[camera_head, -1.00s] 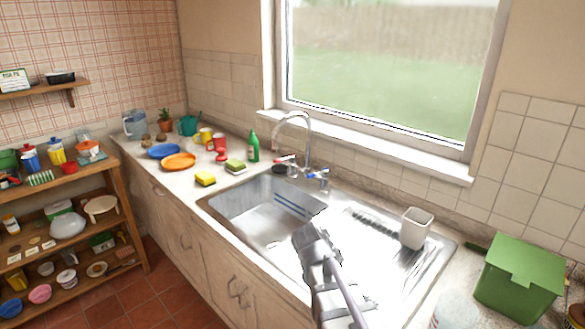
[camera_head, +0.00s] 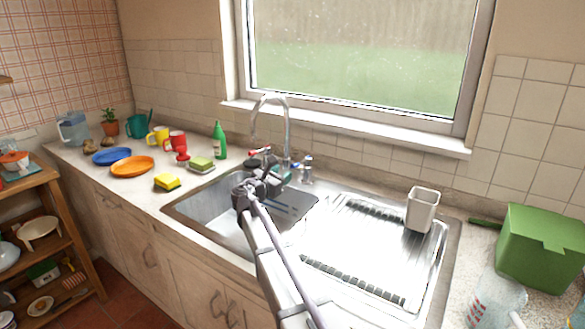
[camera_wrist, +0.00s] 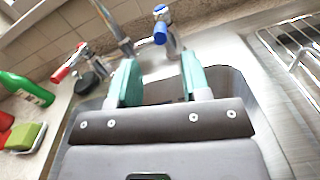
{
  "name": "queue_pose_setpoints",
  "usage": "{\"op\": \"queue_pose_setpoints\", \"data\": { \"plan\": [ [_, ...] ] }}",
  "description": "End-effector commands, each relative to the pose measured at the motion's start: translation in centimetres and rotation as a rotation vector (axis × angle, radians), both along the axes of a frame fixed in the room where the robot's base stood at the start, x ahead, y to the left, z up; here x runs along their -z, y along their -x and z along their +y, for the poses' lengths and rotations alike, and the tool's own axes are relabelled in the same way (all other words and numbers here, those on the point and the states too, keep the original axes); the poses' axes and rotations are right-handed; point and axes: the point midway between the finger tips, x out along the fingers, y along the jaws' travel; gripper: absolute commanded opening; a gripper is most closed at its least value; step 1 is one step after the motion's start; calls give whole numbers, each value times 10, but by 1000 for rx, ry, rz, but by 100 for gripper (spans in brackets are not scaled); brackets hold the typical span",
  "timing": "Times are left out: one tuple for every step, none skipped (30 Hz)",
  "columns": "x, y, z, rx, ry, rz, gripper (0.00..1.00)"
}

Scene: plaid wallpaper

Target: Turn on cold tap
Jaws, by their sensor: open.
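The cold tap (camera_wrist: 161,33), with a blue-marked handle, stands just beyond my open fingertips in the wrist view. In the head view the cold tap (camera_head: 306,168) shows to the right of the spout (camera_head: 288,125). My gripper (camera_wrist: 160,72) is open and empty, its green-padded fingers apart over the sink basin and pointing toward the tap. It does not appear to touch the tap. The gripper (camera_head: 284,178) also shows in the head view, a little left of the tap. The red-marked hot tap (camera_wrist: 70,64) is at the left.
The sink (camera_head: 190,206) has a ribbed drainer at right with a white cup (camera_head: 422,210). A green bottle (camera_head: 220,142) and sponges stand left of the taps. A green box (camera_head: 545,245) is far right. The window wall is close behind the taps.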

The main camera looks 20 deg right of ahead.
Motion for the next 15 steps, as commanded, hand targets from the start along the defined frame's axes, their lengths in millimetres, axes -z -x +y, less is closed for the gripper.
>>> {"op": "queue_pose_setpoints", "data": {
  "plan": [
    [0,-6,-9,2,0,0,43],
    [0,-10,-15,3,-1,-1,43],
    [0,-15,-23,3,-1,-1,43],
    [0,-19,-30,3,-1,-1,43],
    [0,-23,-36,4,-1,0,43],
    [0,-28,-44,4,-1,0,43],
    [0,-32,-50,3,-2,-1,43],
    [0,-35,-56,3,-2,-1,43],
    [0,-39,-63,3,-2,-1,43],
    [0,-41,-67,3,-2,-1,43],
    [0,-44,-71,3,-2,-1,43],
    [0,-46,-75,2,-2,-1,43],
    [0,-47,-78,2,-2,-1,43],
    [0,-48,-79,2,-2,-1,43],
    [0,-49,-81,2,-2,-1,43]
  ]
}}
